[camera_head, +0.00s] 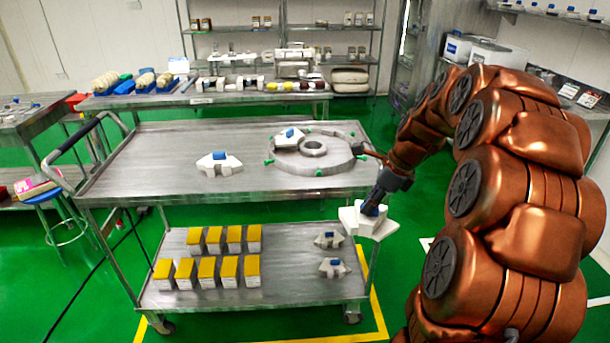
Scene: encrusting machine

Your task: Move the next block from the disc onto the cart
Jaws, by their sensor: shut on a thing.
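The grey disc (345,165), a ring-shaped plate with green knobs, lies on the right of the cart's top shelf (140,165). One white block with a blue top (289,138) sits on the disc's far left part. Another such block (219,164) lies on the top shelf left of the disc. Two more, an upper one (328,240) and a lower one (334,268), lie on the lower shelf at right. My gripper (374,208) is shut on a white block (357,221) by its blue top, in the air by the cart's front right corner.
Several yellow-topped boxes (208,269) stand in two rows on the lower shelf (290,285). The shelf is bare between them and the two blocks. A long table (200,100) with trays and parts stands behind the cart. A blue stool (52,194) is at left.

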